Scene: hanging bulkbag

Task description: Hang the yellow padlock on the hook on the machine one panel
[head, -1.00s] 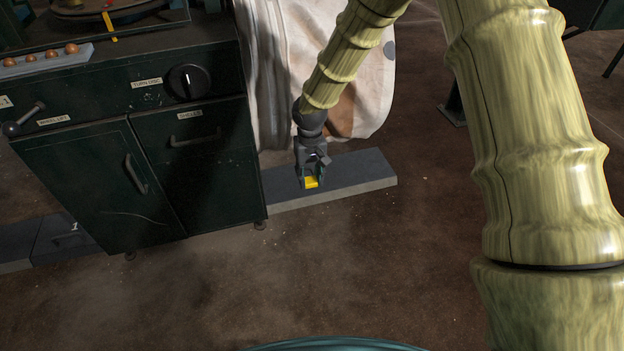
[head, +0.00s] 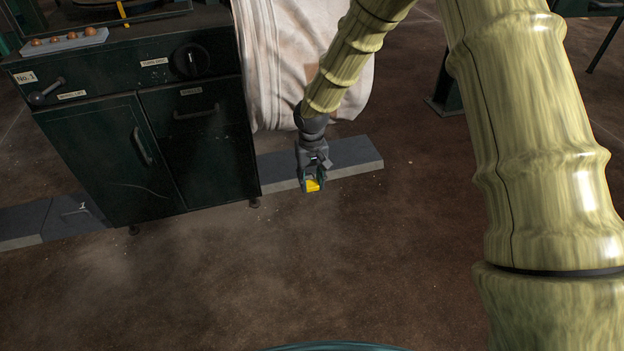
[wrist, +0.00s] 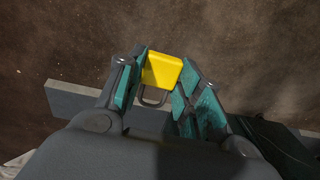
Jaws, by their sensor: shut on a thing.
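The yellow padlock (wrist: 161,70) is between the two fingers of my gripper (wrist: 155,85) in the wrist view. Its grey shackle (wrist: 152,99) points toward the palm. In the head view my gripper (head: 313,178) is shut on the padlock (head: 312,186), low over the floor, to the right of the dark green machine cabinet (head: 150,160). The cabinet's front panel (head: 120,82) carries a "No.1" label (head: 26,77), a black knob (head: 188,60) and a ball-ended lever (head: 45,92). I cannot make out a hook on it.
A large whitish bag (head: 275,70) hangs behind my gripper, right of the cabinet. A low grey slab (head: 350,158) lies on the floor behind my gripper. A tray (head: 65,43) with several small round knobs sits on the cabinet top. The brown floor (head: 200,290) in front is clear.

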